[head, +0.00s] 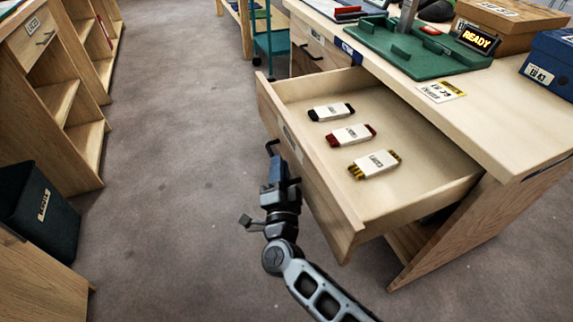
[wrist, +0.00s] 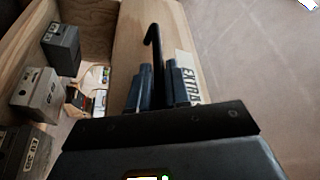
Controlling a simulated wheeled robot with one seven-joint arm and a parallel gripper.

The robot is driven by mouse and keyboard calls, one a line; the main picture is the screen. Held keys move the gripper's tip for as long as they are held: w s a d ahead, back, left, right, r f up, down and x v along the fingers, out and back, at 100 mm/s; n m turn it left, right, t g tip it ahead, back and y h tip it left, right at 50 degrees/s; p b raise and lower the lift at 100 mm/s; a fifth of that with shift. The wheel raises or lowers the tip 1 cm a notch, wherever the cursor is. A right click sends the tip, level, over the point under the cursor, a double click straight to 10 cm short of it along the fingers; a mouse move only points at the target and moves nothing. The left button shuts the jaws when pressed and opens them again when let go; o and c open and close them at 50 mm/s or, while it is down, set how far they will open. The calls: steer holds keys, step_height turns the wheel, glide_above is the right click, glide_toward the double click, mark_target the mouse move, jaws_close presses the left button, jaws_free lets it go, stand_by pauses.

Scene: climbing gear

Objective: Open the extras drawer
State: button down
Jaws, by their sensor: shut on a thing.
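The wooden extras drawer (head: 310,190) is pulled well out of the workbench in the head view. Its front panel (wrist: 165,25) carries a label (wrist: 187,75) reading "EXTRA", partly hidden, in the wrist view. My gripper (wrist: 155,85) is shut on the drawer's black handle (wrist: 154,42), at the outside of the front panel. In the head view my gripper (head: 278,172) stands at that panel, over the floor. Three labelled packs lie inside the drawer: black-ended (head: 331,112), red-ended (head: 351,134) and yellow-ended (head: 374,164).
The workbench top (head: 480,115) holds a green stand (head: 420,50), a "READY" display (head: 479,40) and a blue box (head: 549,62). A shelf unit (head: 60,95) and a dark bin (head: 37,212) stand left. Carpet between is clear. Dark boxes (wrist: 60,48) show beyond the panel.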

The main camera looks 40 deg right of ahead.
steer(key=shift+a, duration=0.1)
steer(key=c, duration=1.4)
jaws_free()
steer(key=shift+c, duration=0.2)
steer(key=shift+s, duration=0.1)
steer(key=v, duration=0.7)
steer(key=shift+s+a, duration=0.2)
steer(key=shift+s, duration=0.05)
steer(key=shift+s, duration=0.1)
steer(key=s+a+r+n+y+p, duration=0.1)
steer(key=s+r+n+y+p, duration=0.2)
steer(key=s+r+n, duration=0.3)
steer(key=s+r+n+g+y+p, duration=0.1)
steer(key=s+r+n+y+p, duration=0.3)
steer(key=s+r, duration=0.6)
steer(key=s+a+r+n+g+y+p, duration=0.1)
steer(key=s+r+n+y+p, duration=0.3)
steer(key=s, duration=1.3)
step_height(320, 180, up, 5)
steer(key=n, duration=0.4)
steer(key=shift+s+a+n+y, duration=0.2)
steer(key=shift+a+n+y, duration=0.1)
steer(key=shift+a+y, duration=0.1)
